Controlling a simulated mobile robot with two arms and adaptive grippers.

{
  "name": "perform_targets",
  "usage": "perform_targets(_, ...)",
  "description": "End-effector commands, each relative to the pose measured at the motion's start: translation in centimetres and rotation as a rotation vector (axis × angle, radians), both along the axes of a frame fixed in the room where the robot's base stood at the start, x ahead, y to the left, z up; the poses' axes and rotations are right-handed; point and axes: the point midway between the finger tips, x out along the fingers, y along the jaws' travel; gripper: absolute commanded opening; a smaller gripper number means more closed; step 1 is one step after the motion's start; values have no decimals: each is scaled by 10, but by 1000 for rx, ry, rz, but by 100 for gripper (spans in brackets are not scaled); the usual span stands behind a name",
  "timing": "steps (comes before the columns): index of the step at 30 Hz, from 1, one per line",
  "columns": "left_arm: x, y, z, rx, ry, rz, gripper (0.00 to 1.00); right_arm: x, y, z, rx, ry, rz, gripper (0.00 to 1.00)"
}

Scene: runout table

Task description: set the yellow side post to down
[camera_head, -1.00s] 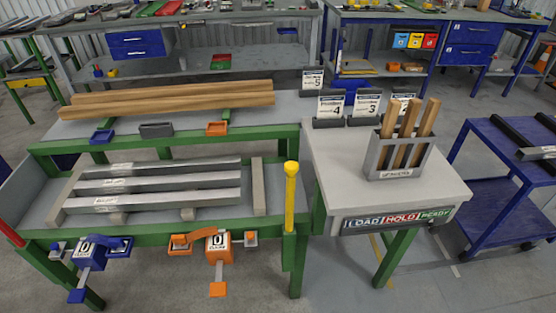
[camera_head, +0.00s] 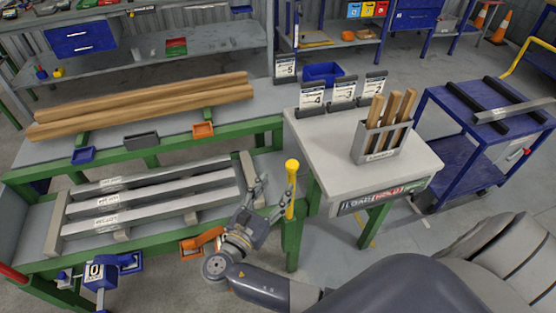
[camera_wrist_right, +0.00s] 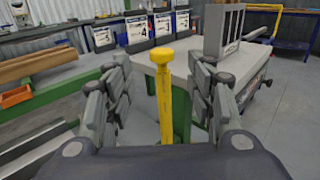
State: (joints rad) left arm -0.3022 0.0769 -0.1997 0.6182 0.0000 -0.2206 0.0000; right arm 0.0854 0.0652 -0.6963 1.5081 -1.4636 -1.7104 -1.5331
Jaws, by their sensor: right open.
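The yellow side post (camera_head: 290,192) stands upright at the right end of the green table frame, with a round knob on top. In the right wrist view the yellow post (camera_wrist_right: 165,100) stands between the two open fingers, slightly left of the middle, with space on both sides. My right gripper (camera_head: 272,200) is open, its fingers pointing toward the post from the left and front. It also shows in the right wrist view (camera_wrist_right: 160,100). I cannot tell from these frames whether either finger touches the post. My left gripper is not in view.
Metal bars (camera_head: 150,195) lie on the runout table left of the post. A grey-topped table (camera_head: 330,150) with a wooden-handled holder (camera_head: 378,142) stands close on the right. A blue cart (camera_head: 470,150) stands farther right.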

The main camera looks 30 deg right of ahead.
Motion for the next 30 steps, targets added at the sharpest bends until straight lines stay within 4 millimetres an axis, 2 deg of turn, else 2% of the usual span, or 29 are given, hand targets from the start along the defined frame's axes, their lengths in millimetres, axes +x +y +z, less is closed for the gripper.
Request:
perform_targets(15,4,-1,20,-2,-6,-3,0,46,-75,1,-1,2,1,50)
perform_targets(21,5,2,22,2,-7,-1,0,53,-87,-1,2,2,0,50)
perform_targets(29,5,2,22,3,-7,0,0,54,-88,-2,3,2,1,50)
perform_targets(30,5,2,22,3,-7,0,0,54,-88,-2,3,3,1,44)
